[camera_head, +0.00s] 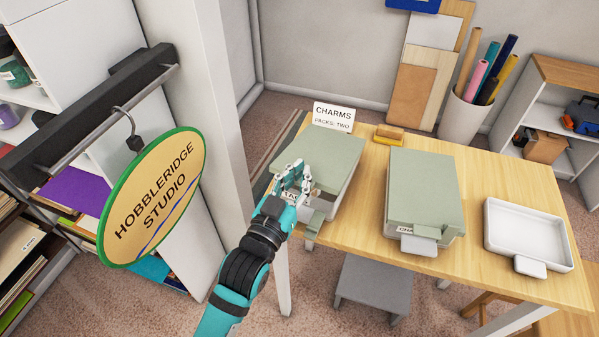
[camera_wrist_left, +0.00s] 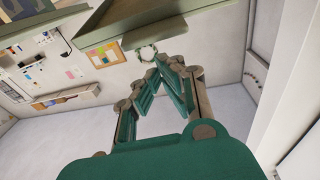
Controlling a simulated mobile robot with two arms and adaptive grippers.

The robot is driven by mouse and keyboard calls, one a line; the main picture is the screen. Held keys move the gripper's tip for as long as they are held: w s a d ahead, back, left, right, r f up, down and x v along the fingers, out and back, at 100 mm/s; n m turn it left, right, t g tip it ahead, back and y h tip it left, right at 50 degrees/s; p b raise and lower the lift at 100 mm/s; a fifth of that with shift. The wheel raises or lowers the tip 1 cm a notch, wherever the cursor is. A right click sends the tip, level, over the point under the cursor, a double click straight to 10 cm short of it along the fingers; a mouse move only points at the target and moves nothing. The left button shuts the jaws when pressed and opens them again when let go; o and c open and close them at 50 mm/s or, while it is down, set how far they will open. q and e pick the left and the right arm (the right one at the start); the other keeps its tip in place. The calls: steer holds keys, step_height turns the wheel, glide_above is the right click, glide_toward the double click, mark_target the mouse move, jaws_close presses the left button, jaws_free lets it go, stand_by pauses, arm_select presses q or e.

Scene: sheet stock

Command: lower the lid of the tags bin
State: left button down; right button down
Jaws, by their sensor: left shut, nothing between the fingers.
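The tags bin is a grey-green box at the table's left corner, its front label (camera_head: 291,197) partly hidden by my gripper. A green tab (camera_head: 317,212) shows at the bin's front. My left gripper (camera_head: 300,172) is shut and empty, at the lid's front left edge; contact is unclear. In the left wrist view the shut fingertips (camera_wrist_left: 165,62) are below a green panel edge (camera_wrist_left: 150,22). My right gripper is out of view.
A second green bin (camera_head: 422,180) with its lid down stands mid-table, and a white tray (camera_head: 525,230) is at the right. A charms card (camera_head: 333,116) and a yellow block (camera_head: 389,133) are behind. A hanging round sign (camera_head: 155,195) is left of my arm.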

arm_select(q)
steer(key=shift+w, duration=0.1)
